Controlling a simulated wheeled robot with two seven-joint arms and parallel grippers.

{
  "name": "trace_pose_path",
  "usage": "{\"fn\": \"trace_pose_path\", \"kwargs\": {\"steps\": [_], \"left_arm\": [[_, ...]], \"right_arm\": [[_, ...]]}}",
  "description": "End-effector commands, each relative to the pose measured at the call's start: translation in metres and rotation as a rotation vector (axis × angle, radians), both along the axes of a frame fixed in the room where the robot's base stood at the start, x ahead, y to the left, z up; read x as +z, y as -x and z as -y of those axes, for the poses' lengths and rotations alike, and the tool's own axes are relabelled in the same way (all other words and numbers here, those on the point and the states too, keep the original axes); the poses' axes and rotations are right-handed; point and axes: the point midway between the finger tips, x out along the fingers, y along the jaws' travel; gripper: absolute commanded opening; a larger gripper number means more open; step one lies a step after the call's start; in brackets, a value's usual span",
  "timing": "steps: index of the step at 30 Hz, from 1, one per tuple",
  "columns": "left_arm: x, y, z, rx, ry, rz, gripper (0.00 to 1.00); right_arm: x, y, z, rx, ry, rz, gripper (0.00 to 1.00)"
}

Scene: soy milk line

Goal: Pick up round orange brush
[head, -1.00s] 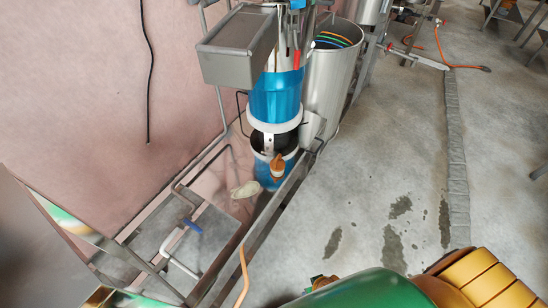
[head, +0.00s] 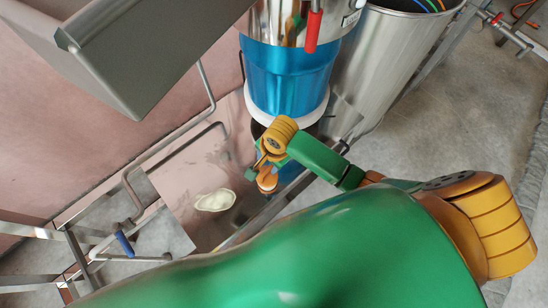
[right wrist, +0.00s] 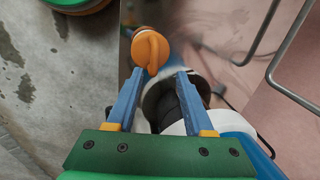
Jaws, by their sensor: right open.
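The round orange brush (head: 267,181) shows in the head view just below the blue-and-white machine, with a pale band on it. It also shows in the right wrist view (right wrist: 150,50), where it has a rounded, raised orange part. My right gripper (head: 259,164) is close to the brush. In the right wrist view my right gripper (right wrist: 160,74) is open, its two blue fingers apart, with the brush just beyond the fingertips and nothing clearly between them. My right arm hides part of the area around the brush. My left gripper is not in view.
The blue machine body (head: 285,80) stands right behind the brush. A large steel bin (head: 392,65) is to its right. A grey metal box (head: 125,50) juts in at upper left. A whitish lump (head: 214,200) lies on the steel surface left of the brush. Frame bars run below.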

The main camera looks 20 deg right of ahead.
Motion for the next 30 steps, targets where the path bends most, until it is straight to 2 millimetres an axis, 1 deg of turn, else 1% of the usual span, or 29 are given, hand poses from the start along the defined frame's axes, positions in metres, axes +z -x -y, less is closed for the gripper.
{"fn": "trace_pose_path", "kwargs": {"steps": [2, 5, 9, 12, 14, 20, 23, 24, 26, 30], "left_arm": [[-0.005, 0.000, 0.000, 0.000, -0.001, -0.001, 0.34], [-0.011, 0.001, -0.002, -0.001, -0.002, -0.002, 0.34], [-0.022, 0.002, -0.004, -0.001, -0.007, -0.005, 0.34], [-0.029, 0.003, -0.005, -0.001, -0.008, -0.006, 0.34], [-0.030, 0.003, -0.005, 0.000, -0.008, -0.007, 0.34], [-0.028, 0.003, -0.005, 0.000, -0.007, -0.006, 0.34], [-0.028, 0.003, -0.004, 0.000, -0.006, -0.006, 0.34], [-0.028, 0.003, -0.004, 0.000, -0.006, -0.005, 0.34], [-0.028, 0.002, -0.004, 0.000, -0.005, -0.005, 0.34], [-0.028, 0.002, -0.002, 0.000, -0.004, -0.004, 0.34]], "right_arm": [[-0.007, 0.000, -0.001, -0.006, 0.000, -0.002, 0.52], [-0.022, -0.001, -0.002, -0.008, 0.000, -0.004, 0.52], [-0.051, 0.001, -0.004, -0.007, 0.002, -0.005, 0.52], [-0.067, -0.001, -0.005, -0.007, 0.001, -0.003, 0.52], [-0.071, -0.003, -0.006, -0.007, 0.001, -0.002, 0.52], [-0.070, -0.003, -0.006, -0.007, 0.000, -0.001, 0.52], [-0.070, -0.003, -0.006, -0.007, 0.000, -0.001, 0.28], [-0.070, -0.003, -0.006, -0.007, 0.000, -0.001, 0.17], [-0.070, -0.003, -0.006, -0.007, 0.000, -0.001, 0.01], [-0.070, -0.003, -0.006, -0.006, 0.000, -0.001, 0.00]]}}
